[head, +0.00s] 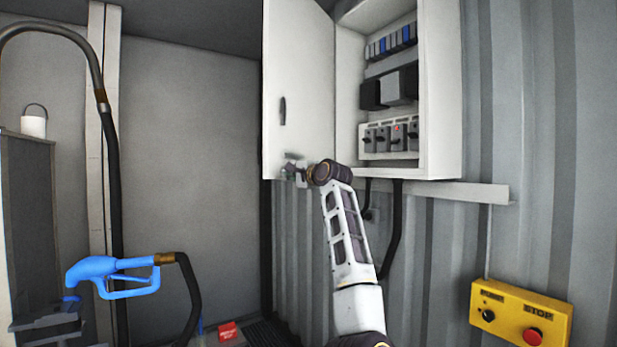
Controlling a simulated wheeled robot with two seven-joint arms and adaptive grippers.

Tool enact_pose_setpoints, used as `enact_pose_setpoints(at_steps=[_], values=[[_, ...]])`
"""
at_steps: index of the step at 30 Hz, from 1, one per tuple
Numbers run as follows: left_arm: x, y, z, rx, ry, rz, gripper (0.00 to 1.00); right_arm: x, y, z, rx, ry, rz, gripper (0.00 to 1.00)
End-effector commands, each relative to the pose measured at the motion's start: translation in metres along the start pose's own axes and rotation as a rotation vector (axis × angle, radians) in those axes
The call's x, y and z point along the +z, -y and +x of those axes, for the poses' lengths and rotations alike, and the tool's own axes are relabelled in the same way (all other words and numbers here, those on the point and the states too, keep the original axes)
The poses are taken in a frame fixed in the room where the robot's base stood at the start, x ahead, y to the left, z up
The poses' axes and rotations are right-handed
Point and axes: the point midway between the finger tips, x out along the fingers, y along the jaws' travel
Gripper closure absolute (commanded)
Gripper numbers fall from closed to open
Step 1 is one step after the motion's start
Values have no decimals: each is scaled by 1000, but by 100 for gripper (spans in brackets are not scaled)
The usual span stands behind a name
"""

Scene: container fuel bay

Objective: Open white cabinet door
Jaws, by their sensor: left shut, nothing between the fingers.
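The white cabinet (441,120) hangs on the corrugated wall. Its door (300,85) stands wide open to the left, with a dark handle (283,111) on the face I see. Inside are a row of blue and grey terminals, dark blocks and several breaker switches (391,137). My left gripper (288,164) is shut and empty at the lower edge of the door, below the handle. It looks small and partly hidden behind my wrist, and I cannot tell if it touches the door. My right gripper is not in view.
A blue fuel nozzle (112,275) with a black hose is at the left. A yellow box (520,313) with a red stop button is at lower right. A red box (227,332) is low down. Black cables run below the cabinet past a pale wall rail (470,191).

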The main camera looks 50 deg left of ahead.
Motion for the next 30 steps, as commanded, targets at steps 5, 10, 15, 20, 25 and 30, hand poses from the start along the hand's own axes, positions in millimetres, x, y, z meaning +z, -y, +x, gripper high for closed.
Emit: enact_pose_setpoints(at_steps=[5,10,15,20,25,30], values=[[23,1,45,1,3,0,100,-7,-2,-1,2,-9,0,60],[34,2,79,1,2,0,100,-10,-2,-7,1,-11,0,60],[41,2,105,0,1,1,100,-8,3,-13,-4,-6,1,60],[44,1,122,0,0,2,100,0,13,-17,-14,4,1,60],[45,1,130,0,0,1,100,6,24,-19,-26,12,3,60],[45,1,131,0,0,1,100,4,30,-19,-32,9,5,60]])
